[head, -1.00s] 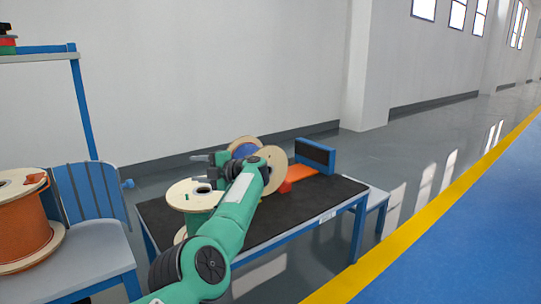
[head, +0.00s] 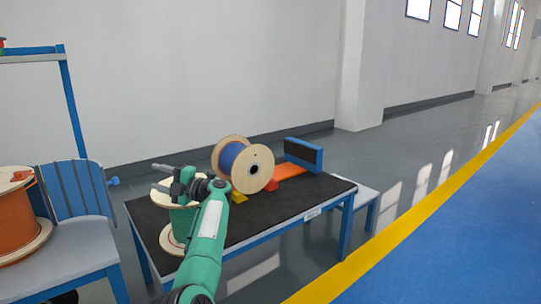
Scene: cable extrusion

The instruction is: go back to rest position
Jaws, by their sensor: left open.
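My left gripper (head: 161,178) is at the end of the green arm. Its jaws are open and empty, over the left part of the black-topped table (head: 265,212). A green cable spool (head: 180,222) with pale wooden flanges stands just below it in the picture, partly hidden by the gripper and arm. I cannot tell whether the gripper touches the spool. A blue cable spool (head: 232,156) with wooden flanges lies on its side farther back, apart from the gripper. My right gripper is out of view.
An orange cable spool (head: 15,225) stands on a grey bench (head: 75,240) at left, near a blue slatted panel (head: 78,188). An orange piece (head: 290,172) and a blue-framed black block (head: 303,153) sit at the table's far end. Open floor lies right of the table.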

